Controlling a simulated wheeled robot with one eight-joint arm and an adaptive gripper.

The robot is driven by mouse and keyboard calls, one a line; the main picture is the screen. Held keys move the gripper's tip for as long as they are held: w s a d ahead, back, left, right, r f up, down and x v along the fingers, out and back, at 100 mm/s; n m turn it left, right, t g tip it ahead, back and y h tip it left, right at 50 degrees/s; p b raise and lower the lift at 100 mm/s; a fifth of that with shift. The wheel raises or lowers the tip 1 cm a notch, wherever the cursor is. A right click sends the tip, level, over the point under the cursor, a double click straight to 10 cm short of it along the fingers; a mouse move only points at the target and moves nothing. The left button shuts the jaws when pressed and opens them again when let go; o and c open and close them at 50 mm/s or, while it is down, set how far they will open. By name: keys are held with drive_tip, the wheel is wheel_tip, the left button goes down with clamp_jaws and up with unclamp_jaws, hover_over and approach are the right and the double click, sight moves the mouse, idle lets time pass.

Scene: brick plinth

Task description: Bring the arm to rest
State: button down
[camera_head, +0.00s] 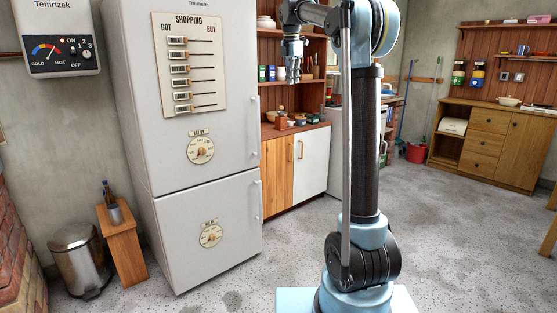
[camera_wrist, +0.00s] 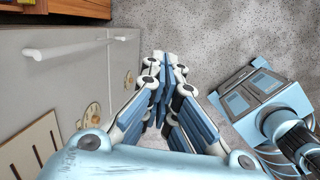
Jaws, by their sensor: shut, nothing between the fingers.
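My gripper (camera_head: 293,76) hangs from my raised, folded arm in the head view, pointing down in front of the wooden shelf unit and to the right of the fridge. In the wrist view my gripper (camera_wrist: 162,108) shows its fingers close together with nothing between them. It is shut and empty. The grey fridge (camera_head: 212,232) stands at left of my arm, with its doors closed. It also shows in the wrist view (camera_wrist: 72,68) on the left, apart from the fingers.
A metal bin (camera_head: 80,262) and a small wooden stool (camera_head: 122,240) with a bottle stand left of the fridge. A wooden shelf unit (camera_head: 276,170) is behind my gripper. A wooden sideboard (camera_head: 488,140) and red bucket (camera_head: 416,152) stand at far right. The speckled floor (camera_head: 470,240) at right is clear.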

drive_tip(key=s+d+f+m, duration=0.3)
drive_tip(key=s+f+m, duration=0.15)
drive_tip(key=s, duration=0.45)
drive_tip(key=s+d+f+m, duration=0.4)
drive_tip(key=s+f, duration=0.2)
drive_tip(key=s, duration=0.3)
drive_tip(key=s+d+f+m, duration=0.3)
drive_tip(key=s+f+m, duration=0.15)
drive_tip(key=s, duration=0.45)
drive_tip(key=s+d+f+m, duration=0.1)
drive_tip(key=s+f+m, duration=0.4)
drive_tip(key=s+f, duration=0.6)
drive_tip(key=s+d+f+m, duration=0.2)
drive_tip(key=s+f+m, duration=0.4)
drive_tip(key=s+f, duration=0.4)
wheel_tip(320, 180, down, 5)
drive_tip(key=shift+s+y, duration=0.3)
drive_tip(key=shift+s, duration=0.05)
drive_tip(key=shift+w+f, duration=0.2)
drive_tip(key=shift+w, duration=0.2)
